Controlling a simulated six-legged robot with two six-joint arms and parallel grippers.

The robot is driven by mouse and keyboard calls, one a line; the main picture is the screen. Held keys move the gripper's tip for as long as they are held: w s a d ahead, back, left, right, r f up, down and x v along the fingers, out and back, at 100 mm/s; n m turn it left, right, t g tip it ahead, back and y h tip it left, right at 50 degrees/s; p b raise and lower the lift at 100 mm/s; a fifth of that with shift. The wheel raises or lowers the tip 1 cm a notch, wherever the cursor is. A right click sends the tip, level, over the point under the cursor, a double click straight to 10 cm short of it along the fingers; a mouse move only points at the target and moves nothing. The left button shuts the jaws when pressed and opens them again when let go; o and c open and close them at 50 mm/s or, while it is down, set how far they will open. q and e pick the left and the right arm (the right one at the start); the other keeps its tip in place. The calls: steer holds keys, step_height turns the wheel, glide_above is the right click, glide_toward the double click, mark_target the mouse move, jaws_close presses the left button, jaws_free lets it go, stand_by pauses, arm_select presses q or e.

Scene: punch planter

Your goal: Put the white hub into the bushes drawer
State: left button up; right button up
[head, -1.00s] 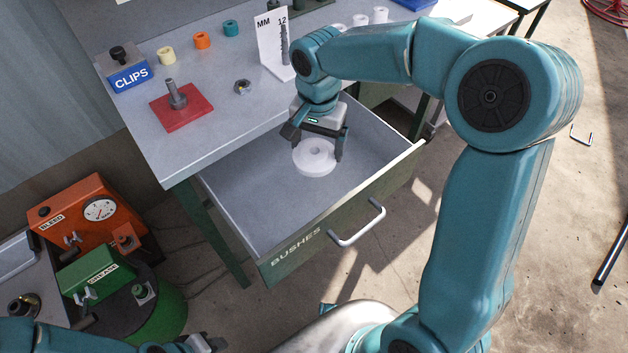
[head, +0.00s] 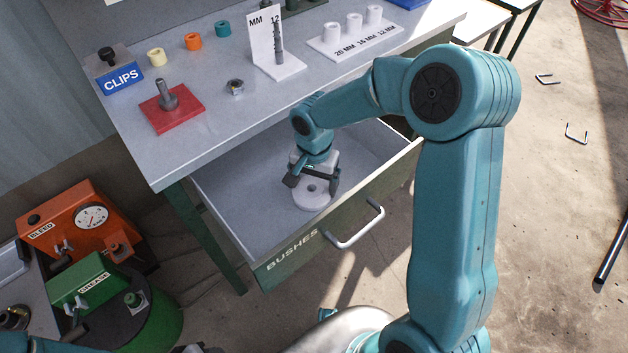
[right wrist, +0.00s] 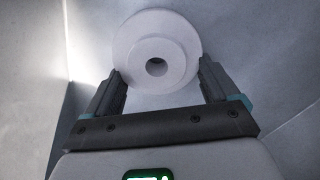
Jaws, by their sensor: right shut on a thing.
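The white hub (head: 312,196) is a round stepped disc with a hole in its middle. It is inside the open bushes drawer (head: 225,200), low and close to the drawer floor; I cannot tell whether it touches. My right gripper (head: 313,184) reaches down into the drawer and is shut on the hub. In the right wrist view the hub (right wrist: 157,50) sits between the two fingertips (right wrist: 157,85). My left gripper (head: 190,349) is only partly visible at the bottom edge, and its jaws cannot be made out.
The drawer front with its handle (head: 355,228) faces me. On the bench above are a red plate with a post (head: 180,114), a nut (head: 235,87), coloured bushes (head: 193,42), a drill stand (head: 275,60) and white bushes (head: 354,23). The rest of the drawer looks empty.

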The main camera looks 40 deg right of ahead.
mark_target(314, 182)
steer(key=shift+f, duration=0.15)
steer(key=o, duration=0.9)
steer(key=shift+r, duration=0.45)
step_height(314, 182, up, 12)
steer(key=shift+f+p, duration=0.25)
steer(key=shift+p, duration=0.8)
